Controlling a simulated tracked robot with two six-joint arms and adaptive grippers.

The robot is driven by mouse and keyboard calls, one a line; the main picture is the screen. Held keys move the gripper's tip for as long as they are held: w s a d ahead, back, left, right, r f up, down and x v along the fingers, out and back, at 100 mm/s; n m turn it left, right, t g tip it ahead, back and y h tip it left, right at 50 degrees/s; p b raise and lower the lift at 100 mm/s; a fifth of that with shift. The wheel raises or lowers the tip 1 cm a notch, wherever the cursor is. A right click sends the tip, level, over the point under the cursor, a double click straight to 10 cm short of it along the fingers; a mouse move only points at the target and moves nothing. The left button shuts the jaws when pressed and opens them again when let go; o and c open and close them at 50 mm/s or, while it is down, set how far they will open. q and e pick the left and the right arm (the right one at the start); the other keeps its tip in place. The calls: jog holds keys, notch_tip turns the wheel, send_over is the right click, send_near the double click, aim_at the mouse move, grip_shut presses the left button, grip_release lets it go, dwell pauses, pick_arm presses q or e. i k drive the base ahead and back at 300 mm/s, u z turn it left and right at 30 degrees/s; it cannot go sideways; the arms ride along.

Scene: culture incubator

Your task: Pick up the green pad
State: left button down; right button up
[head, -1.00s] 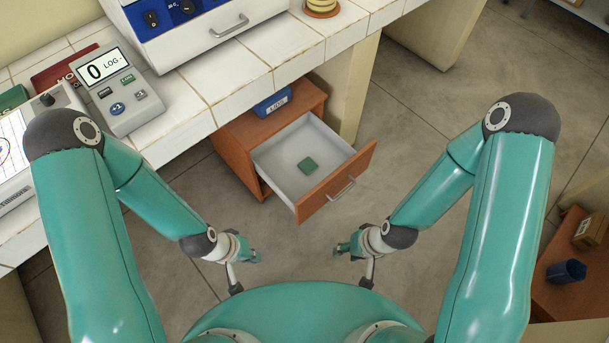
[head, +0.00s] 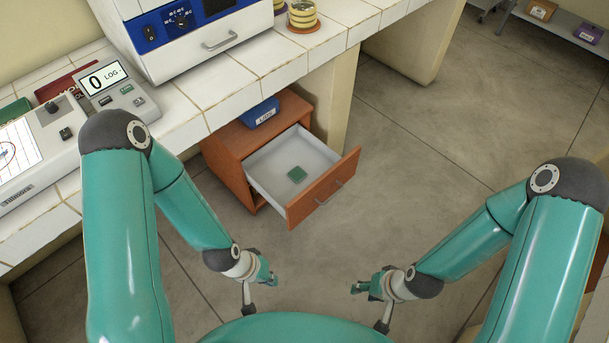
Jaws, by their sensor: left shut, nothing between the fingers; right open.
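The green pad (head: 297,174) lies flat on the white floor of an open drawer (head: 268,165). The drawer has a wooden front with a metal handle and sticks out of a small wooden cabinet (head: 228,150) under the counter. My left gripper (head: 268,276) is shut and empty, below and in front of the drawer in the picture, apart from the pad. My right gripper (head: 362,287) is open and empty, to the right of the left one and also apart from the drawer. Nothing hides the pad.
A blue labelled box (head: 260,113) stands on the cabinet. The tiled counter (head: 235,95) holds a white and blue incubator (head: 180,45), a grey LOG device (head: 113,85) and a stack of yellow-rimmed dishes (head: 302,14). Grey floor (head: 420,130) is open to the right.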

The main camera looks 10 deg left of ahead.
aim_at(297, 174)
jog(key=z, duration=0.15)
jog(key=i, duration=1.25)
jog(key=u, duration=1.4)
jog(key=k, duration=0.55)
jog(key=u, duration=0.25)
